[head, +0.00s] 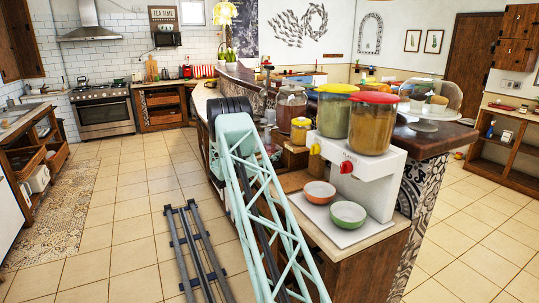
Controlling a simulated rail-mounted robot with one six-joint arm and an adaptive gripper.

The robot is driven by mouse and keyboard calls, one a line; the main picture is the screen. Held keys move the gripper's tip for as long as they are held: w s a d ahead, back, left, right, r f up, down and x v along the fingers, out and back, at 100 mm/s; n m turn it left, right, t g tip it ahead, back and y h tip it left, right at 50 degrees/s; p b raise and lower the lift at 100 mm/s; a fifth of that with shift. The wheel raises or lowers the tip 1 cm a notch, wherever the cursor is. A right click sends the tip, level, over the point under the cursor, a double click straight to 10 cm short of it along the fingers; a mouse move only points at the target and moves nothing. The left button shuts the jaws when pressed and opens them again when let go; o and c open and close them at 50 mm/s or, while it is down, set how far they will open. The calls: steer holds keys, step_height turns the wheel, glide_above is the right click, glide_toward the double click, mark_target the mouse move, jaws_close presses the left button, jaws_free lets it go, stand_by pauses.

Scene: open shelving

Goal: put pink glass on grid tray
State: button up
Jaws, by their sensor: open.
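I cannot make out a pink glass for certain. A glass jar (291,105) with a reddish tint stands on the counter behind the drink dispenser, but I cannot tell whether it is the one. No grid tray is clearly visible. My gripper is not in view. My pale green lattice arm rises across the middle of the head view and hides part of the counter behind it.
A glass dome (430,97) stands to the right. The tiled floor at left is open.

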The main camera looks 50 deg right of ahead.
steer(key=shift+r, duration=0.15)
steer(key=shift+a, duration=0.15)
steer(key=shift+w+a, duration=0.1)
steer(key=shift+a, duration=0.6)
steer(key=a+p, duration=0.2)
steer(key=a, duration=0.8)
steer(key=shift+w+a, duration=0.15)
steer(key=shift+w, duration=0.15)
